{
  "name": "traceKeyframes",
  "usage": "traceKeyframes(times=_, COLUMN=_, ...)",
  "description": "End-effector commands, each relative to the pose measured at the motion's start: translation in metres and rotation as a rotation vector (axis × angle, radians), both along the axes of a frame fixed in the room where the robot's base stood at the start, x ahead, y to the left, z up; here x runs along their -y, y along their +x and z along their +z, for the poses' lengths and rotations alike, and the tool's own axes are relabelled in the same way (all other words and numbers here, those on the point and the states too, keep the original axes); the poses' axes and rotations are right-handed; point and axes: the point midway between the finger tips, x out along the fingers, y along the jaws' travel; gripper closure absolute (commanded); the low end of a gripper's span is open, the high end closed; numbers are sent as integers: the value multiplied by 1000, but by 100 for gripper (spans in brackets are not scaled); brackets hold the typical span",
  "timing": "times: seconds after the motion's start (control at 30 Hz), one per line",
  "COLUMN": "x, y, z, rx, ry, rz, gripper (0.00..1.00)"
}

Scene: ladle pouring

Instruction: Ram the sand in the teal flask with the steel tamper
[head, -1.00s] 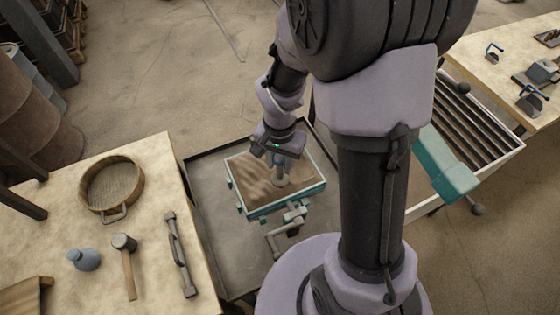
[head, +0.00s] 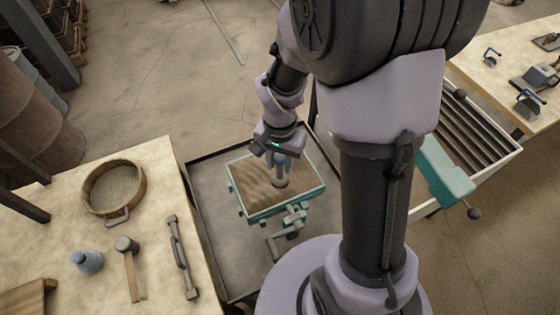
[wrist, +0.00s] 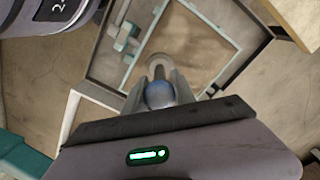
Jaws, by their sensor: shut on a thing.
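The teal flask (head: 249,216) stands in a dark tray at the middle of the head view, filled with brown sand (head: 256,188). My gripper (head: 281,155) is above the right part of the sand, pointing down. It is shut on the steel tamper (head: 280,178), whose lower end is at or close to the sand; I cannot tell if it presses in. In the wrist view the tamper's blue-grey top (wrist: 160,95) sits between my fingers, with its round foot (wrist: 159,67) beyond, over the sand. The sand shows wavy marks at its left.
The left bench holds a round sieve (head: 113,188), a blue-grey bottle (head: 87,262), a mallet (head: 127,262) and a grey handled tool (head: 181,257). The grey tray (head: 219,247) surrounds the flask. A slatted rack (head: 470,130) and another bench (head: 500,50) stand at the right.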

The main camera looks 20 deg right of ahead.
Motion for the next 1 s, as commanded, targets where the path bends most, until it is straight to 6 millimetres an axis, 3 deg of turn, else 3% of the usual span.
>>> traceKeyframes(times=0.57, x=0, y=0, z=-40, rx=1, ry=-1, rz=0, gripper=100)
traceKeyframes(times=0.77, x=0, y=0, z=-32, rx=1, ry=-1, rz=0, gripper=100)
traceKeyframes(times=1.0, x=0, y=1, z=5, rx=2, ry=-1, rz=0, gripper=100)
